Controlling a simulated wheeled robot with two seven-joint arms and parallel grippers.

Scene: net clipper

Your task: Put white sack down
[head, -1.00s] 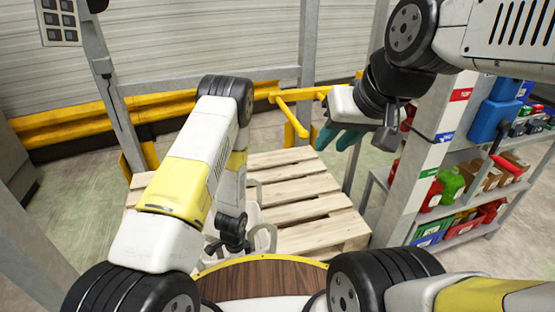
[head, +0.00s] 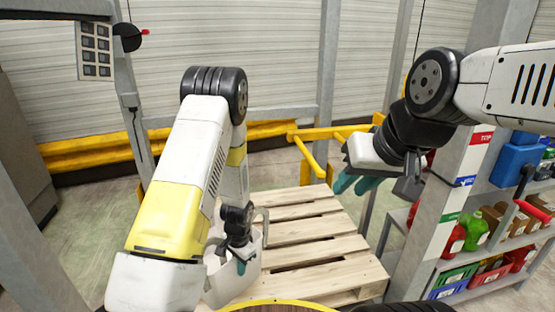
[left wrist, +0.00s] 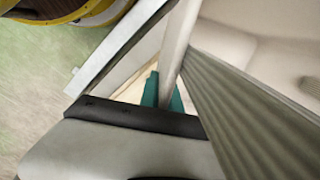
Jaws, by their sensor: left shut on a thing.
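The white sack (head: 228,288) is a pale bag with a loop handle, at the near left side of the wooden pallet (head: 335,250) in the head view. My left gripper (head: 242,266) is at the sack's top and shut on it. In the left wrist view, the teal fingertips (left wrist: 163,95) close around a pale strip, and pale sack surface (left wrist: 245,55) fills the upper right. My arm hides part of the sack, and I cannot tell whether its base touches the pallet. My right gripper (head: 357,182) hangs empty above the pallet's right side, its teal fingers apart.
A yellow rail (head: 312,160) stands behind the pallet. A grey shelf post (head: 435,215) and shelves with red bins (head: 523,258) and a blue canister (head: 515,165) stand at the right. The pallet's middle slats are bare.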

